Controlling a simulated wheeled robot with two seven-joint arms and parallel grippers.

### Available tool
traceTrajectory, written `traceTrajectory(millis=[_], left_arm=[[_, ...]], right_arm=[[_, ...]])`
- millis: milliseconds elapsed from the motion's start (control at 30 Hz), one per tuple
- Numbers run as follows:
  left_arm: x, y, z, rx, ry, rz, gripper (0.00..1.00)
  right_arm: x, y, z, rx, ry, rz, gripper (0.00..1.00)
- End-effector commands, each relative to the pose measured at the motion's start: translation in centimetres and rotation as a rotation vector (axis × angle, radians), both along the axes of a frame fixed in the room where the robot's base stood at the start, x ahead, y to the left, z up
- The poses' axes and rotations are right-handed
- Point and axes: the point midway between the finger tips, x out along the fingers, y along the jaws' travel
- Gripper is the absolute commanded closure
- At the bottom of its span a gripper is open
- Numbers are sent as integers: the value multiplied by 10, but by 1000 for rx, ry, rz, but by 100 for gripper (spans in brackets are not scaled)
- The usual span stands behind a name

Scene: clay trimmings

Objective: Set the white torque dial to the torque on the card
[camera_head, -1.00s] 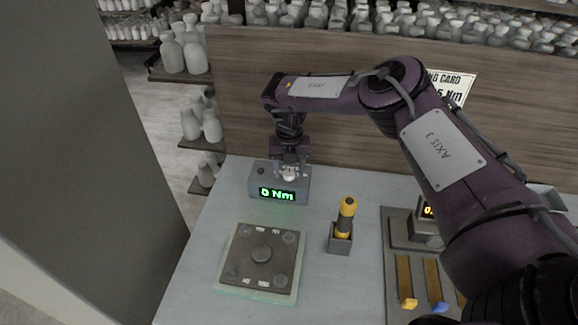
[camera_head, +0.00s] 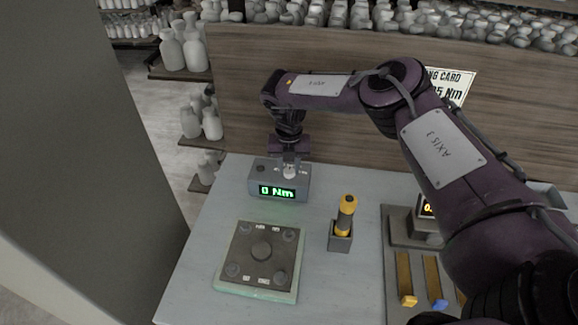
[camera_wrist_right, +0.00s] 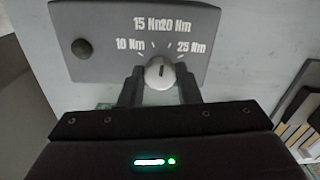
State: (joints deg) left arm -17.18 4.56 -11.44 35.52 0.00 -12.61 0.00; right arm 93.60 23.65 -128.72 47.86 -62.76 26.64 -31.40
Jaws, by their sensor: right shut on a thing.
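The white torque dial (camera_wrist_right: 159,73) sits on the top of a grey box (camera_head: 251,181) at the back left of the table. In the right wrist view, marks around it read 10, 15, 20 and 25 Nm. The dial's pointer setting is too small to tell. The green display (camera_head: 277,192) reads 0 Nm. My right gripper (camera_wrist_right: 160,78) is shut on the dial, one finger at each side; in the head view the gripper (camera_head: 289,172) stands over it from above. The card (camera_head: 452,86) on the back board is partly hidden by my right arm; its visible text ends in "5 Nm".
A yellow-handled screwdriver (camera_head: 346,212) stands in a grey holder (camera_head: 340,243). A grey tray (camera_head: 393,285) with coloured tools is at right. A dark button (camera_wrist_right: 82,48) is left of the dial.

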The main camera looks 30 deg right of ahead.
Motion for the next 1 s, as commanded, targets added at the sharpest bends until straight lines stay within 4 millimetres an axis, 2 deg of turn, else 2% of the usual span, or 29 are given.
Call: traceTrajectory(millis=[1000], left_arm=[[0, 0, 3, -1, 1, 0, 64]], right_arm=[[-1, -2, 1, 1, 0, -923, 93]])
